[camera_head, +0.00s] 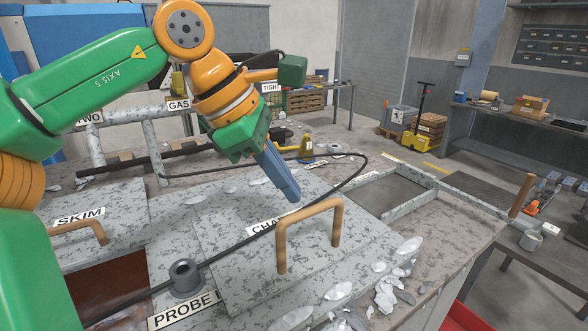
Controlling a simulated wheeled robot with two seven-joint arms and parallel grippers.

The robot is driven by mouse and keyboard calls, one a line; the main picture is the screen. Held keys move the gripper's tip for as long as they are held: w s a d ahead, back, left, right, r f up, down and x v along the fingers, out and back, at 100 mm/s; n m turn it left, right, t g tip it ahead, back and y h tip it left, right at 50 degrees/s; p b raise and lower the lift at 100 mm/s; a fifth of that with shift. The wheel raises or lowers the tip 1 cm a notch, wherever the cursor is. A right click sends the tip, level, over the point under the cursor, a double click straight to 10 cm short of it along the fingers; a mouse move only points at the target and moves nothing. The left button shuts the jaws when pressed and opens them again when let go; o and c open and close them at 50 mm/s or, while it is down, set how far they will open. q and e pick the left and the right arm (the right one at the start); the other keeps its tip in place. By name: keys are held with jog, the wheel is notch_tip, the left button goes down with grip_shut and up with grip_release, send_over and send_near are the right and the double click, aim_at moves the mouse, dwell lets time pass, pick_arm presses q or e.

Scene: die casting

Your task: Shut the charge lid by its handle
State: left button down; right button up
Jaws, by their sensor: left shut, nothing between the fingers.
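The charge lid (240,270) is a speckled grey plate lying flat on the furnace top, with a label partly hidden that reads "CHA". Its handle (310,212) is a tan upright loop at the right part of the plate. My left gripper (290,196) has blue fingers that are shut with nothing between them. It points down to the right, just behind and left of the handle in the picture. It looks apart from the handle, but the depth gap is hard to judge. My right gripper is not in view.
A dark cable (250,232) runs across the lid to a probe socket (186,276). The skim lid (115,210) with its own handle is at left. A rimmed recess (395,192) lies behind right. Pale metal scraps (385,292) lie along the right edge.

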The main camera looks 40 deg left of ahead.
pick_arm(q)
notch_tip(320, 180, up, 8)
jog(key=p, duration=0.6)
jog(key=shift+w+a, duration=0.2)
jog(key=shift+a, duration=0.1)
jog(key=shift+a, duration=0.15)
